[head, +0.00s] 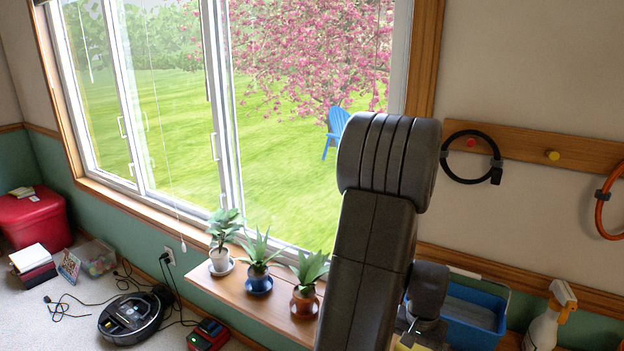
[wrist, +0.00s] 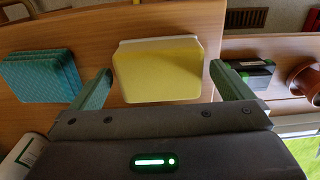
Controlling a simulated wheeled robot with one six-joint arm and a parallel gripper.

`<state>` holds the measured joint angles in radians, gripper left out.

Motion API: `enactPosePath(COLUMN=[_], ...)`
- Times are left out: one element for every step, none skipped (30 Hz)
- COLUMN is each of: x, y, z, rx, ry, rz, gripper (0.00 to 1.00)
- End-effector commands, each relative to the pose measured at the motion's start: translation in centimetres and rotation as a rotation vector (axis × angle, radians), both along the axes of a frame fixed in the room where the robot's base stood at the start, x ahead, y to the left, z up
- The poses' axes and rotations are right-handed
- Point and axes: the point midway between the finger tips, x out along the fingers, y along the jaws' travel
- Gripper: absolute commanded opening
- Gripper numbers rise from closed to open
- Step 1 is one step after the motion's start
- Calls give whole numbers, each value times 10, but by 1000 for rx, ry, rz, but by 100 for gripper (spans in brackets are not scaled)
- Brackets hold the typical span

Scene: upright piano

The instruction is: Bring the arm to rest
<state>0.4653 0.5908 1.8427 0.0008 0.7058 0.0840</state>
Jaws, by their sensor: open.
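My arm (head: 375,240) rises in the middle of the head view, bent at a thick elbow, with its wrist part low behind it on the right. My gripper (wrist: 158,68) shows in the wrist view with its two greenish fingers wide apart. A yellow block (wrist: 158,72) lies on a wooden surface in the space between and beyond the fingertips. The fingers do not appear to touch it, and the gripper looks empty. In the head view the fingers are hidden or out of frame.
A stack of teal cloths (wrist: 42,76) and a dark green-black box (wrist: 250,76) flank the block. Potted plants (head: 258,282) stand on a wooden shelf left of my arm. A blue bin (head: 472,318) and a spray bottle (head: 548,322) are to the right. A robot vacuum (head: 130,316) sits on the floor.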

Motion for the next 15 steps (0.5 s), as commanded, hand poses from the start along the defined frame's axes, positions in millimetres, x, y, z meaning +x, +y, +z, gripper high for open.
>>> enactPosePath(x=[-1,-1,1,1,1,1,1,1,1,1,1,1,0,0,0], y=[0,0,0,0,0,0,0,0,0,0,0,0,0,0,0], z=[-11,-18,-5,1,5,10,13,16,19,21,23,25,26,26,27], rx=[3,2,-2,-3,-2,-3,-2,-2,-2,-2,-2,-1,-1,-1,-1], ry=[4,3,-3,-5,-3,-4,-3,-3,-3,-3,-3,-2,-1,-1,-1], rz=[0,0,0,0,0,0,0,0,0,0,0,0,0,0,0], gripper=[99,99,99,99,99,99,99,99,99,99,99,99,99,99,99])
